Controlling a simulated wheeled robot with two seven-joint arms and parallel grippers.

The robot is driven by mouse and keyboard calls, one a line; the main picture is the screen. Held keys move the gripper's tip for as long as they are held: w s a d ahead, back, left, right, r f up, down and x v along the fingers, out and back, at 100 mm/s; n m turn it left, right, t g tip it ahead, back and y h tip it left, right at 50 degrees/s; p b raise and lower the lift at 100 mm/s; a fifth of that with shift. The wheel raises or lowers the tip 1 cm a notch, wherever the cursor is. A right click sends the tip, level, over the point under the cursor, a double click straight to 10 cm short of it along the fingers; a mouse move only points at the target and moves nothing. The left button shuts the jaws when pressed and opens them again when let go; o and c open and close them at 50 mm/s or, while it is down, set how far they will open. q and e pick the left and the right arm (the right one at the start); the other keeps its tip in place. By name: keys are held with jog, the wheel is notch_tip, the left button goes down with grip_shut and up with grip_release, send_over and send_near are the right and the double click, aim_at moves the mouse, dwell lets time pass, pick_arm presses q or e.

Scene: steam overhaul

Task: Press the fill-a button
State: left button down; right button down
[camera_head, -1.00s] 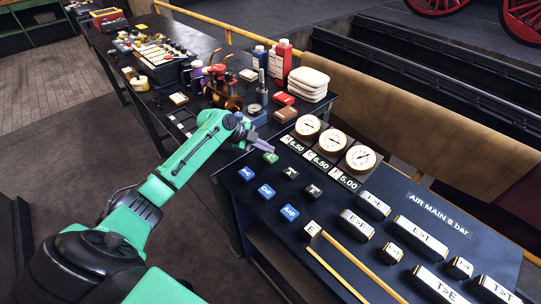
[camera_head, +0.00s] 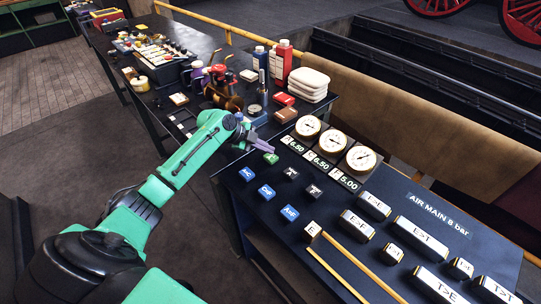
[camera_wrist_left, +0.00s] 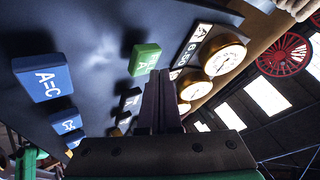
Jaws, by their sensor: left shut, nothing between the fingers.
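A green button (camera_head: 270,158) sits at the far left corner of the dark control panel. Its label is too small to read, so I cannot tell whether it is fill-a. Two black buttons (camera_head: 291,173) stand beside it toward the right, their labels also unclear. My left gripper (camera_head: 264,145) is shut and empty, its fingertips just behind the green button in the head view. In the left wrist view the closed fingers (camera_wrist_left: 159,78) end next to the green button (camera_wrist_left: 145,59); I cannot tell whether they touch. My right gripper is not in view.
Blue buttons (camera_head: 267,192) line the panel's near-left side. Several gauges (camera_head: 308,127) with number plates stand along its back. Black-and-white labelled blocks (camera_head: 421,238) and yellow strips (camera_head: 347,262) fill its right. Bottles (camera_head: 283,60) and tools crowd the bench behind.

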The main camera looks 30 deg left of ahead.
aim_at(267, 157)
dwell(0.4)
pick_arm(q)
jog(key=shift+f+b, duration=0.45)
jog(key=shift+f, duration=0.25)
dwell(0.3)
jog(key=shift+r, duration=0.7)
notch_tip(267, 157, up, 6)
jog(key=p, duration=0.5)
